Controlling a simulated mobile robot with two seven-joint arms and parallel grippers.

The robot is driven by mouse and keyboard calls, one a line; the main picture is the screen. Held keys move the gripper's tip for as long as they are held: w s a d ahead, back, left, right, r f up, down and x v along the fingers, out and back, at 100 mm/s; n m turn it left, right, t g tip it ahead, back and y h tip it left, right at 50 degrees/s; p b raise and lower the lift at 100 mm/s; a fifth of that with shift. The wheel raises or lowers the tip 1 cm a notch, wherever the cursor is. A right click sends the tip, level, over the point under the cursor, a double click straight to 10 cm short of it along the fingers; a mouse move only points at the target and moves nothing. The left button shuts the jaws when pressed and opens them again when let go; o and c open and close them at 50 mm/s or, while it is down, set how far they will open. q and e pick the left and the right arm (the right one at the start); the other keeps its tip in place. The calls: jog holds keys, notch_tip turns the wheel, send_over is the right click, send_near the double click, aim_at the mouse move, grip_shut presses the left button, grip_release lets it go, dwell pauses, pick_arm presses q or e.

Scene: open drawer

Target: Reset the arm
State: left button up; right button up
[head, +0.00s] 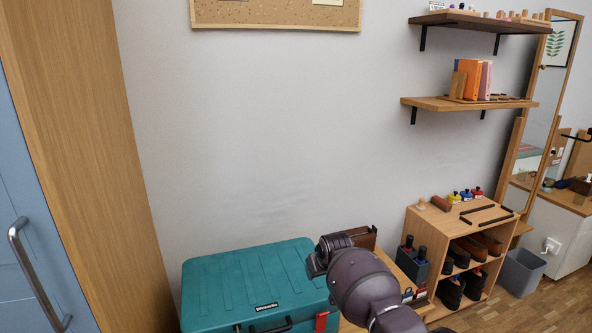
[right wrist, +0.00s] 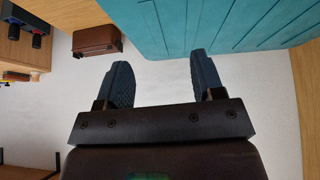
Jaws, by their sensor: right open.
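My right arm rises from the bottom of the head view, beside a teal case (head: 250,283). The fingers of my right gripper (right wrist: 160,82) show in the right wrist view. They are apart with nothing between them. The teal case (right wrist: 230,25) and a brown box (right wrist: 97,39) also show in that view, beyond the fingertips. My left gripper is in neither view. No open drawer shows clearly.
A wooden shoe rack (head: 428,222) with shoes stands at the right, with a grey bin (head: 521,273) beside it. Wall shelves (head: 470,104) hang at the upper right. A tall wooden panel (head: 85,150) and blue door (head: 30,220) stand at the left. The middle wall is bare.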

notch_tip(320, 180, up, 9)
jog(key=w+d+t+y, duration=0.1)
jog(key=t, duration=0.4)
jog(key=s+d+f+t, duration=0.2)
jog(key=s+d+t, duration=0.3)
jog(key=s, duration=0.6)
pick_arm(q)
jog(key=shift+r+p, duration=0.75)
jog(key=shift+p, duration=0.3)
pick_arm(e)
jog(key=s+d+f+g, duration=0.1)
jog(key=s+d+f, duration=0.3)
jog(key=s, duration=0.9)
jog(key=s+d+f+m+g+h, duration=0.1)
jog(key=s+d+f, duration=0.4)
jog(key=s, duration=0.9)
jog(key=s+d+f+m+g+h, duration=0.1)
jog(key=s+d+f+g, duration=0.2)
jog(key=s, duration=1)
notch_tip(320, 180, down, 3)
jog(key=shift+s+d+r, duration=0.1)
jog(key=shift+s+d, duration=0.3)
jog(key=shift+d, duration=0.3)
